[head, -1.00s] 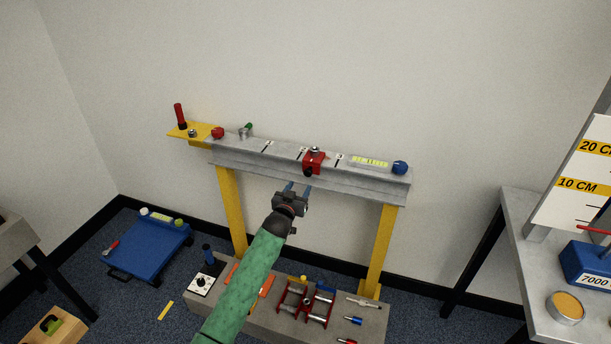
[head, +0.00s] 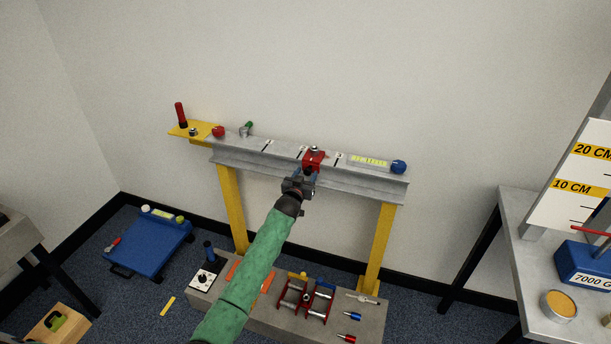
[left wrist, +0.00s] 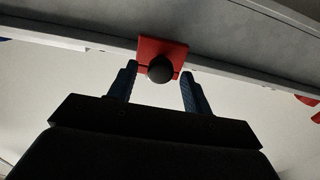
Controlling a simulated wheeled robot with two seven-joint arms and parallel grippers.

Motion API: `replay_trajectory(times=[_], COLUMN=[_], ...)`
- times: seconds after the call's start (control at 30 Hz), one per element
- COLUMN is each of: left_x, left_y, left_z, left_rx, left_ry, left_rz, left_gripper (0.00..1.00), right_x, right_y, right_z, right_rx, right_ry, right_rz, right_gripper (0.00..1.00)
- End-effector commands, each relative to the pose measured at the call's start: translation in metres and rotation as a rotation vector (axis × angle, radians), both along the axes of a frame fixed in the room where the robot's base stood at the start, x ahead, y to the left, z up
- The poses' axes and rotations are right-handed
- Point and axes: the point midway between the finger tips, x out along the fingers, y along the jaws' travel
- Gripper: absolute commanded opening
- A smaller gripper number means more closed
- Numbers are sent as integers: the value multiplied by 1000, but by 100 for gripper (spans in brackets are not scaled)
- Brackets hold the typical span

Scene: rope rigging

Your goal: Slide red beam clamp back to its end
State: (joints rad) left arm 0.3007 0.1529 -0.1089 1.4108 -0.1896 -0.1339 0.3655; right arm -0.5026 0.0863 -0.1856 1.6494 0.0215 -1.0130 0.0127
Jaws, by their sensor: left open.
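The red beam clamp (head: 314,158) sits on the grey steel beam (head: 240,158), right of the beam's middle, between dark marks on its top. In the left wrist view the clamp (left wrist: 171,49) shows as a red plate with a round black knob under the beam edge. My left gripper (head: 307,176) is just below and in front of the clamp. Its two blue fingers are open, one on each side of the knob in the left wrist view (left wrist: 161,88), with gaps to both. The head view does not show whether they touch the clamp. My right gripper is not in view.
Yellow posts (head: 233,210) hold the beam above a grey base (head: 345,318) with several tools.

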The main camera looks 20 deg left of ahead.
Motion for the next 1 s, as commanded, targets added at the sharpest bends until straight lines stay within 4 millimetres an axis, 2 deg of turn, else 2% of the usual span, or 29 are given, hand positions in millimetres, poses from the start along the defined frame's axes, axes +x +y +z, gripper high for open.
replay_trajectory(times=[0.07,0.33,0.53,0.67,0.87,1.0], left_x=[0,0,0,0,1,3], left_y=[0,0,2,13,52,92], left_z=[0,0,0,0,0,-1], left_rx=[0,0,1,1,6,6], left_ry=[0,0,0,0,1,0], left_rz=[0,0,0,1,3,3], left_gripper=[50,0,0,0,0,0], right_x=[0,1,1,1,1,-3], right_y=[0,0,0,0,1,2], right_z=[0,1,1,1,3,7], right_rx=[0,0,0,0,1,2], right_ry=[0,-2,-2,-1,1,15], right_rz=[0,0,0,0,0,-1], right_gripper=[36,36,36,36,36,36])
